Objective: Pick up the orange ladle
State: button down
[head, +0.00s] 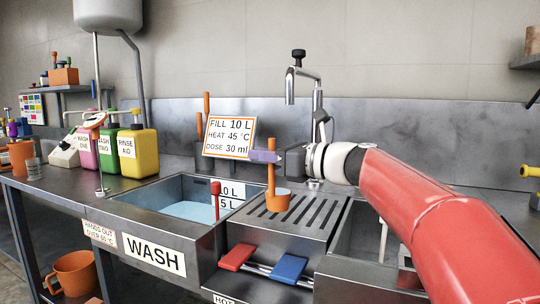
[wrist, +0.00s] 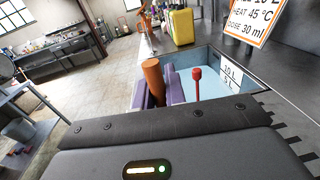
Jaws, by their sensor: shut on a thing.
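The orange ladle has an upright handle and a round cup (head: 278,200) at its lower end. The cup is over the slotted drainboard (head: 262,226), and I cannot tell whether it touches the slots. My gripper (head: 264,156) comes in from the right, its purple fingers shut around the ladle's handle below its top. In the wrist view the handle's orange top (wrist: 152,72) stands between the purple fingers; the cup is hidden there behind my gripper body.
Left of the drainboard is the wash basin (head: 150,192) with water and a red-topped rod (head: 215,190). A sign (head: 229,137) stands behind, with another orange handle (head: 206,103) beside it. A tap (head: 318,110) rises behind my gripper. Coloured jugs stand left.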

jog(key=s+a+b, duration=0.1)
jog(key=s+a, duration=0.3)
jog(key=s, duration=0.7)
dwell(0.3)
jog(key=shift+s+a, duration=0.1)
jog(key=shift+s, duration=0.15)
jog(key=shift+r, duration=0.1)
notch_tip(320, 180, up, 6)
jog(key=p, duration=0.4)
dwell(0.4)
